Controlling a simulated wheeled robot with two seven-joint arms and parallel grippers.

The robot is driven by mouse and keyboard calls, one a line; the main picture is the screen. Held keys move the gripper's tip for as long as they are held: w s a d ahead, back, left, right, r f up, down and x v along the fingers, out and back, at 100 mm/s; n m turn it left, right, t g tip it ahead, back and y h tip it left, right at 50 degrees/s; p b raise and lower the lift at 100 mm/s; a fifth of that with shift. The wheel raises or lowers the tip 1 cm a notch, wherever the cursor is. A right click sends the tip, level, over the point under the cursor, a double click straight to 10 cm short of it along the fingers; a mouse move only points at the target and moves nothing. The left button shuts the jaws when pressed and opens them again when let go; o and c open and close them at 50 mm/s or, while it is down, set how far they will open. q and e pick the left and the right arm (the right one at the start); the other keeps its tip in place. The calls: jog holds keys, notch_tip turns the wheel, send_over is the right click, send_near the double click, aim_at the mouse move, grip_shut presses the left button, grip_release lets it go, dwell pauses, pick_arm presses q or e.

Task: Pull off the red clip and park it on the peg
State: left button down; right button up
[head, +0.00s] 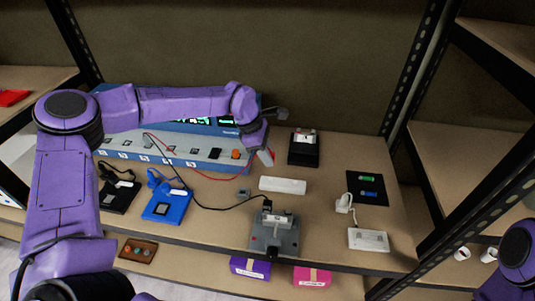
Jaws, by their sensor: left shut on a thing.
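My left gripper (266,157) is pointed down over the table, just right of the blue-grey machine's front. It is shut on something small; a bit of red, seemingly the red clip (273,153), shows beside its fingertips. A red wire (222,179) runs from the machine's front and rises to the gripper. A black wire (212,209) runs to a grey fixture (275,238) at the table's front, where a dark clip (267,205) sits. I cannot make out the peg for certain. My right gripper is out of view; only part of that arm shows at the right edge.
The blue-grey machine (190,150) fills the back left. A white block (283,185), a black device (304,148), a blue device (166,205), a black mat (367,187) and a white power strip (368,239) lie around. Free table lies between the white block and the mat.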

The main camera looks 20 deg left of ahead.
aim_at(267, 181)
pick_arm(q)
jog(key=p, duration=0.4)
jog(key=shift+r, duration=0.4)
jog(key=shift+f+b, duration=0.5)
jog(key=shift+f, duration=0.45)
notch_tip(267, 181, down, 6)
jog(key=b, duration=0.4)
jog(key=shift+f, duration=0.15)
jog(key=shift+r+p, duration=0.4)
jog(key=shift+r, duration=0.35)
jog(key=shift+b, duration=0.3)
jog(key=shift+f+b, duration=0.9)
jog(key=shift+f, duration=0.3)
